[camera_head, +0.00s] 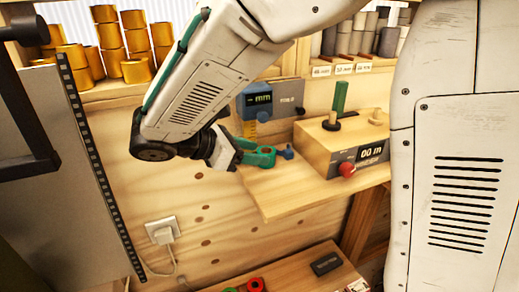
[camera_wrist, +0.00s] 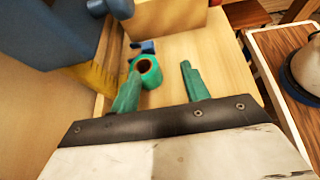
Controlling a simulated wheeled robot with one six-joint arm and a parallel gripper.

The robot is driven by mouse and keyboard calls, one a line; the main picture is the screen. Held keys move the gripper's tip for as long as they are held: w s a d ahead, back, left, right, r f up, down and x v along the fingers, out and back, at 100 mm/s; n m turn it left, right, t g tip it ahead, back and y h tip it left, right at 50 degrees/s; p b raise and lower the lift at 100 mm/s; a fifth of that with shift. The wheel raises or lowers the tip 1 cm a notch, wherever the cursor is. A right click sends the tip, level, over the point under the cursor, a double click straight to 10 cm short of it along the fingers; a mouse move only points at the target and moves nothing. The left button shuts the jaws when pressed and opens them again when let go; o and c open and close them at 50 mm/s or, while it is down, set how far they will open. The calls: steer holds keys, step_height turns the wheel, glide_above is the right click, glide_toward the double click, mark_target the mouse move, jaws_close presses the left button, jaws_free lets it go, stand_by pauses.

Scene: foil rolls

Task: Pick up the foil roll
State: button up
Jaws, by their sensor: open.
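The green foil roll (camera_wrist: 147,72) lies on the light wooden shelf (camera_wrist: 185,48), with its dark hollow core showing in the wrist view. In the head view the roll (camera_head: 266,152) is at the shelf's left part, partly hidden by my gripper. My gripper (camera_wrist: 160,72) is open, with its two green fingers pointing at the roll. The roll sits close to the left finger, between the fingertips, with a clear gap to the right finger. I cannot tell whether the left finger touches it. In the head view my gripper (camera_head: 248,150) reaches in from the left.
A small blue piece (camera_head: 288,152) stands just past the roll. A blue-grey gauge (camera_head: 257,100) stands behind. A wooden box (camera_head: 312,142) with a green peg and red knob (camera_head: 346,170) is to the right. Gold rolls (camera_head: 134,40) fill the upper left shelf. A lower table (camera_head: 290,275) is below.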

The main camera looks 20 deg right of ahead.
mark_target(269, 151)
steer(key=shift+w+a+f+n+t, duration=0.15)
steer(key=shift+w+a+n, duration=0.2)
steer(key=shift+w, duration=0.2)
steer(key=shift+w+a+f+n+t, duration=0.15)
steer(key=shift+w+a+n, duration=0.1)
steer(key=shift+w+a, duration=0.25)
steer(key=shift+w+d+f+h, duration=0.1)
steer(key=shift+w+d+h, duration=0.05)
steer(key=shift+d+h, duration=0.15)
steer(key=x, duration=0.7)
steer(key=shift+a+f, duration=0.1)
steer(key=shift+f, duration=0.05)
steer(key=c, duration=0.7)
steer(key=shift+c, duration=0.2)
